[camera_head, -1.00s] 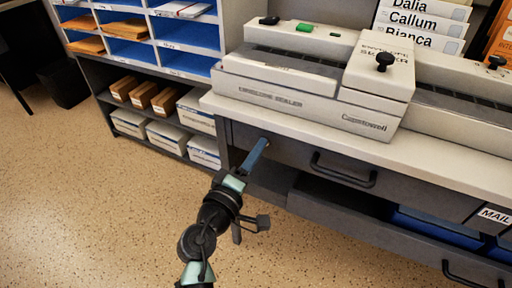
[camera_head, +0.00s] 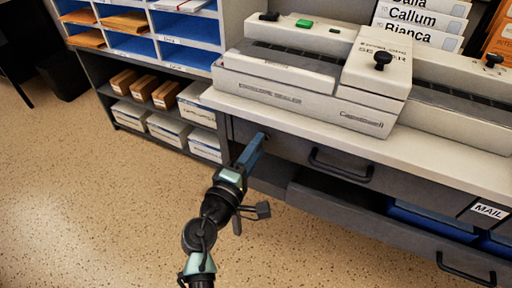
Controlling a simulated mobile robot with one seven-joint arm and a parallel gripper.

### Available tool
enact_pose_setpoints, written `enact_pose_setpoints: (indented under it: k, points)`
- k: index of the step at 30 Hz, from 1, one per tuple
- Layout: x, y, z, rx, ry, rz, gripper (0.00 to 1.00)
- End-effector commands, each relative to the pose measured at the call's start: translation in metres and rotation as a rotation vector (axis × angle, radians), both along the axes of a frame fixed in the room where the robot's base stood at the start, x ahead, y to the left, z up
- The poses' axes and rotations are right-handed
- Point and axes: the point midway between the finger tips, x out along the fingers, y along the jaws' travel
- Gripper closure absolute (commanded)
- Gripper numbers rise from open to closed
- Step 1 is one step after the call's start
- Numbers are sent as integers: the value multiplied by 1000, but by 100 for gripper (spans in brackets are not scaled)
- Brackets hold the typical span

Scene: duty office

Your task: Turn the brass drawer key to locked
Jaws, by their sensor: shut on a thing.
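My gripper (camera_head: 257,147) reaches up to the left end of the grey top drawer (camera_head: 300,149), just below the white counter edge. Its blue-grey fingers are shut on the brass drawer key at the drawer front. The fingers and their tips hide nearly all of the key, so I cannot tell which way it is turned. The drawer's dark bar handle (camera_head: 342,166) is to the right of my gripper and apart from it. The drawer looks closed.
An envelope sealer (camera_head: 300,88) stands on the counter (camera_head: 440,149). A shelf (camera_head: 90,72) with blue compartments and boxes stands to the left. Below the top drawer are blue trays (camera_head: 432,222) and a lower handle (camera_head: 466,271). The speckled floor in front is free.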

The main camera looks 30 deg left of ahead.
Motion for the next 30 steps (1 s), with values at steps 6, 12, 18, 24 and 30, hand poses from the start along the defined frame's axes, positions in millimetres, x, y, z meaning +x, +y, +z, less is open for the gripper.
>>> enact_pose_setpoints:
  k: [6,12,18,24,30]
  points:
    - [0,0,0,-2,0,0,41]
    - [0,0,0,0,0,0,32]
    - [-3,0,0,0,1,0,32]
    - [-31,0,0,1,3,2,32]
    - [-76,0,0,-1,4,2,32]
